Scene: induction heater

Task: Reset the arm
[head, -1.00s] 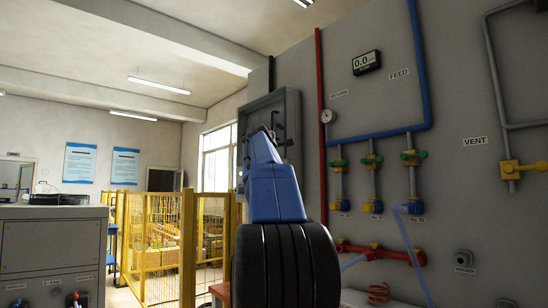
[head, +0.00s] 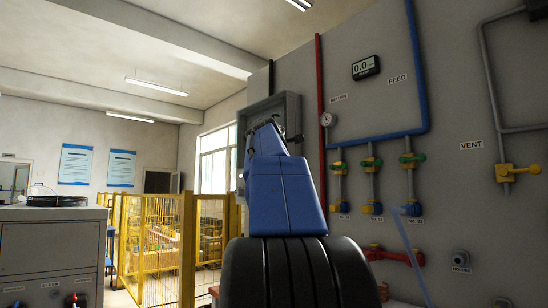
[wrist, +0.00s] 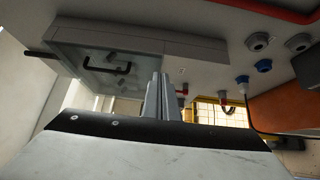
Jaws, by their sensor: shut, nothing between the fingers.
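My gripper (wrist: 159,97) shows in the wrist view as two grey fingers pressed together, with nothing between them. The fingers are apart from the grey cabinet (wrist: 190,46) seen behind them, which has a glazed front and a dark handle (wrist: 122,69). In the head view my blue arm stands raised in the middle, before the wall. My gripper cannot be made out there.
The pipe wall carries green-handled valves (head: 372,162), a red manifold (head: 395,256) and a yellow vent valve (head: 518,172) on the right. A yellow mesh fence (head: 155,250) stands left of my arm. A grey cabinet (head: 50,245) stands at far left.

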